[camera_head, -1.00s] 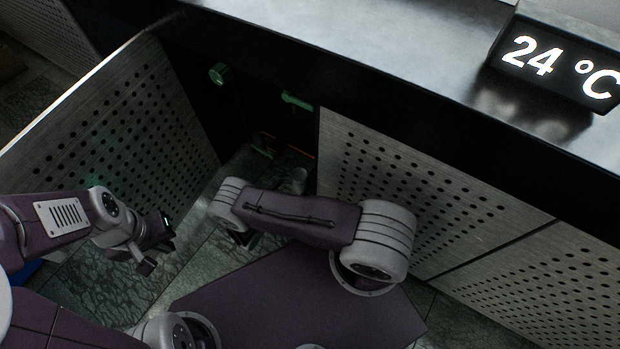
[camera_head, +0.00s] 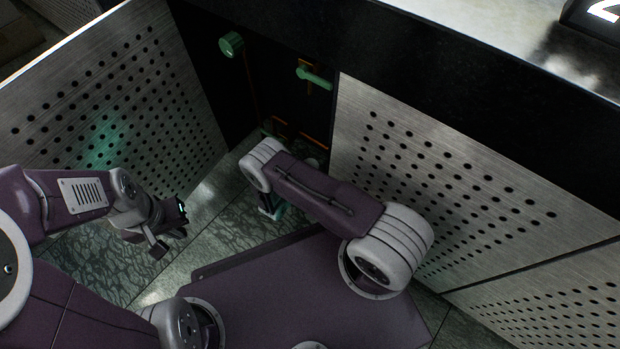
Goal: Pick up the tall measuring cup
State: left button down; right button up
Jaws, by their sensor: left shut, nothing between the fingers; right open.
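I cannot make out the tall measuring cup in the head view. A small pale, rounded shape (camera_head: 314,162) shows low in the open cabinet, partly behind my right arm, and I cannot tell what it is. My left gripper (camera_head: 171,234) is shut and empty, above the floor in front of the open perforated door. My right arm (camera_head: 325,195) reaches toward the cabinet opening.
The open perforated door (camera_head: 115,100) stands left of the dark cabinet opening. Inside are a green knob (camera_head: 231,44) and a green handle (camera_head: 314,77). A closed perforated panel (camera_head: 440,170) is on the right, below the countertop (camera_head: 500,40). Green-grey floor tiles (camera_head: 100,265) are clear.

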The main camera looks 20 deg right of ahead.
jog(key=shift+d, duration=0.1)
jog(key=c, duration=1.6)
notch_tip(320, 180, up, 10)
jog(key=p, duration=0.8)
jog(key=shift+r+p, duration=0.2)
jog(key=shift+p, duration=0.15)
jog(key=shift+f, duration=0.15)
